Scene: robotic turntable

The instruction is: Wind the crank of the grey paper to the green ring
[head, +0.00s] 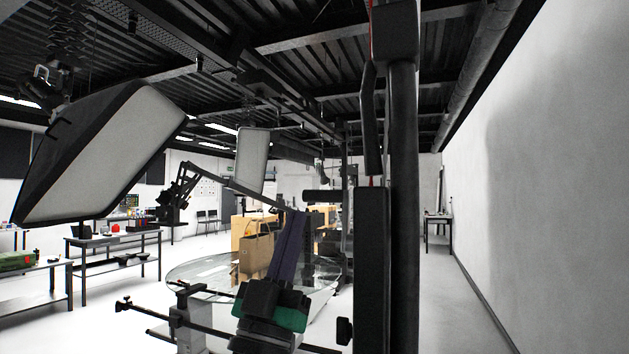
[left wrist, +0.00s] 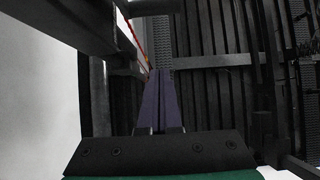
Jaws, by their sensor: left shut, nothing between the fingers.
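My left gripper (head: 295,214) points up with its dark purple fingers together and nothing between them, left of a thick black upright. In the left wrist view its fingers (left wrist: 158,72) also lie together and point at the dark ceiling. A thin red cord (left wrist: 132,35) runs down to near the fingertips in that view; whether they touch it I cannot tell. A red line (head: 371,181) also shows along the black upright in the head view. I cannot make out a crank, a green ring or the grey paper for certain. My right gripper is not in view.
The black upright (head: 403,180) blocks the middle of the head view. A round glass turntable (head: 190,279) bearing a tan bag (head: 256,252) stands behind my left gripper. A softbox (head: 95,150) hangs at the left, above benches (head: 115,238). Floor is clear along the right white wall (head: 560,180).

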